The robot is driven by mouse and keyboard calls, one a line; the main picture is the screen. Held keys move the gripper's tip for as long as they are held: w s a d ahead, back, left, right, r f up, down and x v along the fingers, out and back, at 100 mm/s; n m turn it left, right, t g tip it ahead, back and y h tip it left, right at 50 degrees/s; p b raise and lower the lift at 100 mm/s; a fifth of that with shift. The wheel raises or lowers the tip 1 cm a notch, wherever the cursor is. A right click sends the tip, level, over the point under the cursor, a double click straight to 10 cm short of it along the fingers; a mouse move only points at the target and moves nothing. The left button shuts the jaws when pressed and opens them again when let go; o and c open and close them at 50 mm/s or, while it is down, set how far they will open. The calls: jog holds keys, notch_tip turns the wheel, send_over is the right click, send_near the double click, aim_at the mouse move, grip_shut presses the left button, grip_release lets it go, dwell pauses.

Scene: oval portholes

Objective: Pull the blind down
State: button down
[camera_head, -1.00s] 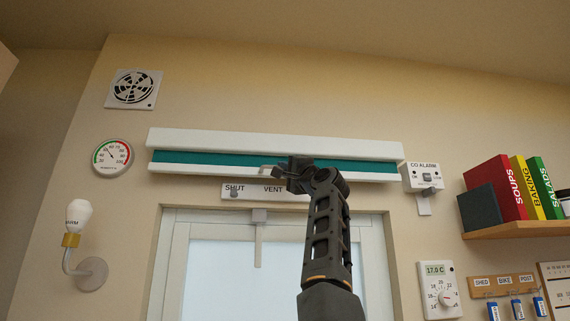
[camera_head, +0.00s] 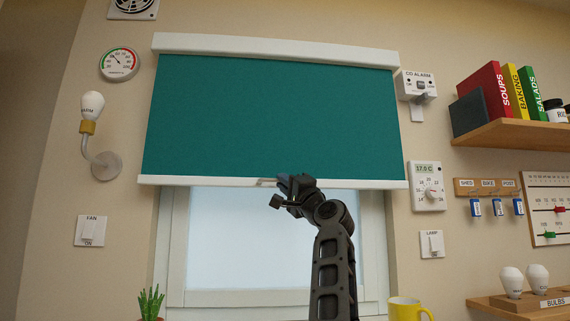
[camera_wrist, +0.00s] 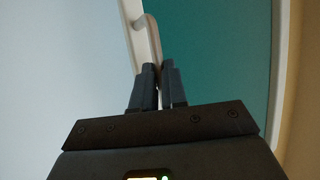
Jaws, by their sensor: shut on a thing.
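The teal blind (camera_head: 270,115) hangs from its white cassette (camera_head: 280,46) and covers the upper part of the window (camera_head: 260,245). Its white bottom bar (camera_head: 200,181) is level across the frame, with bright glass showing below. My gripper (camera_head: 284,190) is at the middle of the bar, shut on the blind's pull handle. In the wrist view my gripper's two fingers (camera_wrist: 159,75) close around the pale handle (camera_wrist: 153,40), which stands out from the bottom bar (camera_wrist: 134,20). The teal cloth (camera_wrist: 215,50) lies to the right there. The part of the handle between the fingers is hidden.
Right of the window are a CO alarm (camera_head: 416,86), a thermostat (camera_head: 427,187) and a lamp switch (camera_head: 431,244). Shelves (camera_head: 520,133) stand farther right. A yellow mug (camera_head: 407,309) and a plant (camera_head: 151,303) are low by the window. A wall lamp (camera_head: 92,130) is at left.

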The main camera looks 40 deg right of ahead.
notch_tip(320, 180, down, 28)
jog(key=b, duration=1.4)
jog(key=shift+f, duration=0.15)
jog(key=c, duration=1.2)
grip_release()
jog(key=shift+o, duration=0.2)
jog(key=shift+v, duration=3.9)
jog(key=shift+c, duration=0.3)
